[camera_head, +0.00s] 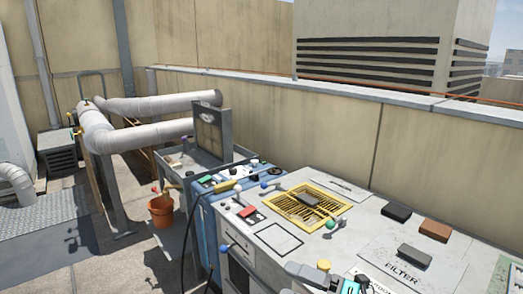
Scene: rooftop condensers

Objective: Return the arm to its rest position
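The worktop holds a yellow-framed grille (304,205), a black block (396,211), a brown block (435,230) and a grey block (414,256). A blue-sided cart (205,226) adjoins its left. An orange bucket (160,211) stands on the floor. A parapet wall (330,135) runs behind.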

